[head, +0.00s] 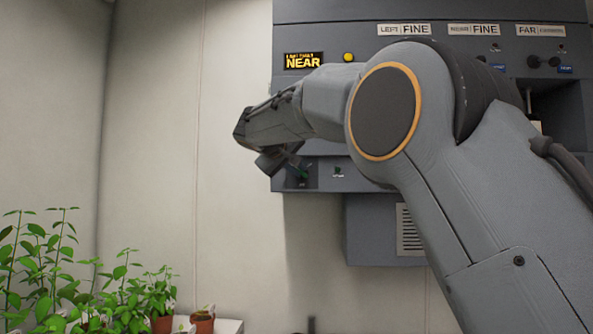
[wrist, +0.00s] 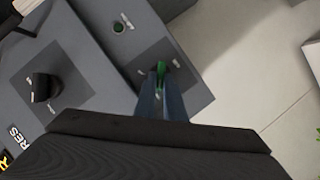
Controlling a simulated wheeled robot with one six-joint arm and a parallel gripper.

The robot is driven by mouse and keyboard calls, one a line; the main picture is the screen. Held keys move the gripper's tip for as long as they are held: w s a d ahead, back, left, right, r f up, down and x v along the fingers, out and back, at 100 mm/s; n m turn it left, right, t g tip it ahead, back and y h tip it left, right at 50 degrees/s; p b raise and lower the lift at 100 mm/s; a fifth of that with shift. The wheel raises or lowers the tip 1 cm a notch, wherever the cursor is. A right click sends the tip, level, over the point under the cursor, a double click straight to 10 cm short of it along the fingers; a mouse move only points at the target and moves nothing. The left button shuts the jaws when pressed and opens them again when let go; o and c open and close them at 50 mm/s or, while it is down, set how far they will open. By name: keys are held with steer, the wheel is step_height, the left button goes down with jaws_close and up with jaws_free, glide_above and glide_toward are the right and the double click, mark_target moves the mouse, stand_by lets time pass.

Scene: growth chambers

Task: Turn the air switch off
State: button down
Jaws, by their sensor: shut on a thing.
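A small switch with a green handle (wrist: 161,69) sits on a dark plate near the corner of the grey panel in the wrist view. Its green part also shows in the head view (head: 303,173), low on the panel's left. My gripper (wrist: 160,82) is shut on this switch, with a fingertip on either side of the green handle. In the head view my gripper (head: 289,167) reaches down to the panel's lower left edge. The switch's lower part is largely hidden by the fingers, and its label is too small to read, so its setting is unclear.
A small round green fitting (wrist: 118,27) lies beside the switch, and a black knob (wrist: 44,88) is on another dark plate. A yellow lamp (head: 348,57) is above. Potted plants (head: 160,300) stand lower left. The pale wall (head: 230,220) beside the panel is clear.

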steer(key=shift+f, duration=0.1)
steer(key=c, duration=1.8)
jaws_free()
steer(key=shift+c, duration=0.2)
steer(key=b+v, duration=0.2)
steer(key=v, duration=0.5)
steer(key=shift+s, duration=0.35)
steer(key=shift+a, duration=0.1)
